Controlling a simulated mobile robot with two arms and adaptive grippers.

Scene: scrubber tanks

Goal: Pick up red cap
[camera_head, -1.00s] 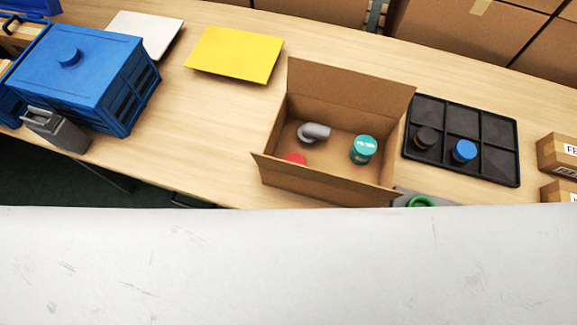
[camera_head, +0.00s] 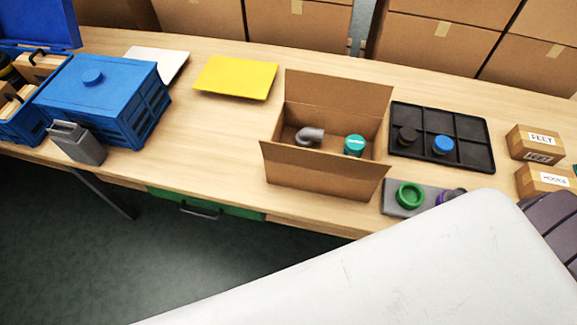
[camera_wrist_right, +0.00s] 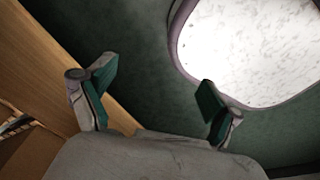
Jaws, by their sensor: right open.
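The red cap does not show now; the front wall of the open cardboard box (camera_head: 318,174) hides the near part of the box's inside. A grey elbow pipe (camera_head: 309,137) and a teal-lidded container (camera_head: 354,146) show inside the box. My right gripper (camera_wrist_right: 157,85) is in the right wrist view, its two green-padded fingers spread and nothing between them. Dark green floor lies behind the fingers, with a wooden surface at the left. Neither gripper shows in the head view.
A black divided tray (camera_head: 470,151) holds a black and a blue cap right of the box. A grey holder with a green ring (camera_head: 410,195) sits at the front edge. A blue crate (camera_head: 95,95) and yellow sheet (camera_head: 235,78) lie left; bare tabletop separates crate and box.

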